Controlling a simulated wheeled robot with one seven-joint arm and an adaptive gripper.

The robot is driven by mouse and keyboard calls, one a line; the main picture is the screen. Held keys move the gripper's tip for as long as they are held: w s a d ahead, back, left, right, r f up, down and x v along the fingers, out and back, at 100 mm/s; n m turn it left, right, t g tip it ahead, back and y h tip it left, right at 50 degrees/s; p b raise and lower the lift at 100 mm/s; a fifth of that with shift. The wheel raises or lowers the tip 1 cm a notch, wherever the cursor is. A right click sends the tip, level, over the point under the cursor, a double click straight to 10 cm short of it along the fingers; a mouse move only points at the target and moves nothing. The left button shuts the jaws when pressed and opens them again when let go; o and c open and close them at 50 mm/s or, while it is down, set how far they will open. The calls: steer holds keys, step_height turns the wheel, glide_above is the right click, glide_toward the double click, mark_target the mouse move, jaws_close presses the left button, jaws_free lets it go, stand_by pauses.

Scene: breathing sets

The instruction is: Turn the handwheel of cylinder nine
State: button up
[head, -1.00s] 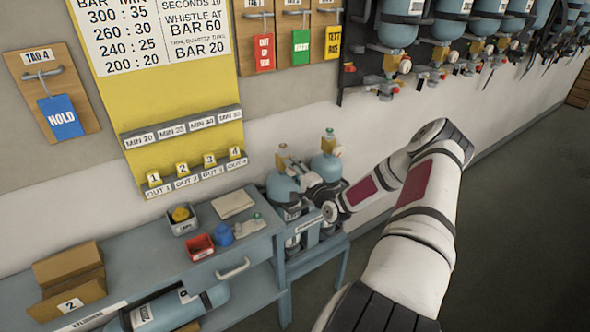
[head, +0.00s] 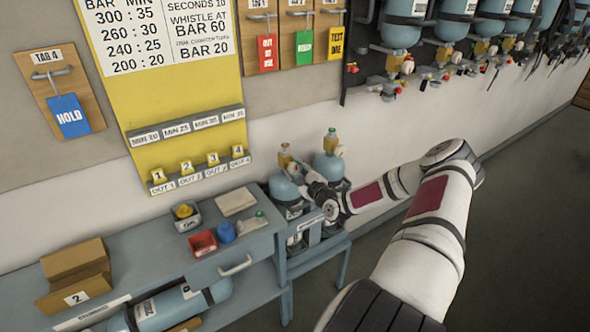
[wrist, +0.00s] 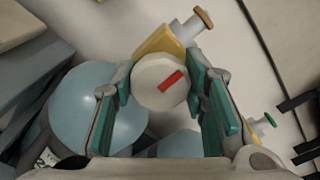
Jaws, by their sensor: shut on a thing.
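Two light-blue cylinders stand at the right end of the bench, a left one (head: 284,188) and a right one (head: 329,166). I cannot read a nine on either. My gripper (head: 294,168) is at the valve of the left cylinder, partly hidden by my wrist. In the wrist view its green pads (wrist: 160,86) close from both sides on a round off-white handwheel (wrist: 154,92) with a red bar on its face. A yellow valve body (wrist: 158,43) with a brown knob shows behind the handwheel. A cylinder's blue shoulder (wrist: 98,108) lies below left.
The right cylinder's green-knobbed valve (wrist: 264,124) is close on the right in the wrist view. The bench (head: 150,243) carries a red tray (head: 203,243), a blue item and a cloth. More cylinders (head: 400,32) hang on the wall. The floor at right is clear.

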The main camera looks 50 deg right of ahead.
steer(key=shift+m, duration=0.3)
steer(key=o, duration=1.2)
steer(key=shift+c, duration=0.2)
steer(key=shift+s, duration=0.1)
steer(key=v, duration=1.1)
steer(key=shift+s+a, duration=0.2)
steer(key=shift+s, duration=0.2)
